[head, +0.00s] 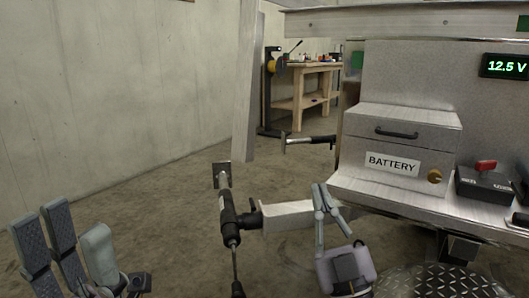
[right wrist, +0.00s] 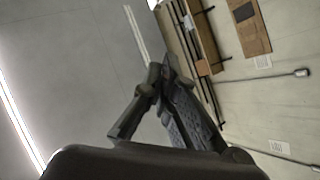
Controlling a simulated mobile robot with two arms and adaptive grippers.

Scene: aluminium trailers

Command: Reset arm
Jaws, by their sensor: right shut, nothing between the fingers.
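My left gripper (head: 72,232) is at the bottom left of the head view, its fingers pointing up and spread apart with nothing between them. My right gripper (head: 321,190) is at the lower middle of the head view, in front of the trailer (head: 390,203). Its fingertips are together and hold nothing. In the right wrist view the fingers of my right gripper (right wrist: 160,74) meet at the tips, with a textured pad showing on one finger.
A metal box labelled BATTERY (head: 394,165) stands on the trailer, beside a dark box with a red switch (head: 486,166). A jack (head: 228,212) stands at the trailer's beam. A wooden workbench (head: 305,90) stands behind. The floor at left is clear.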

